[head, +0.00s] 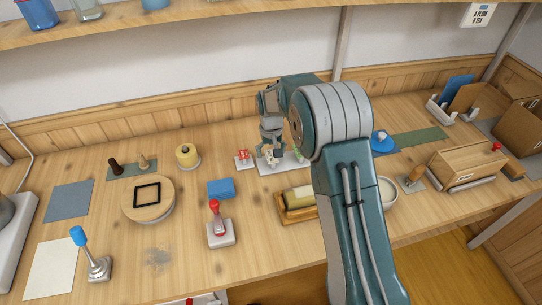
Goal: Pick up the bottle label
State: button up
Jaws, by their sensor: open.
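My gripper (269,148) points down over a white tray (272,171) near the back of the table. It is open, with its fingers just above or around a small pale item with dark marks (270,159). This may be the bottle label, but it is too small to be sure. I cannot tell whether the fingers touch it. Something green and white (299,155) is at the tray's right, partly hidden by my arm.
A round wooden lid (148,198) and yellow spool (187,155) stand left. A wooden box (465,166) is right. The front left-centre table has free room.

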jog(key=shift+f, duration=0.2)
dwell(0.3)
jog(key=c, duration=0.8)
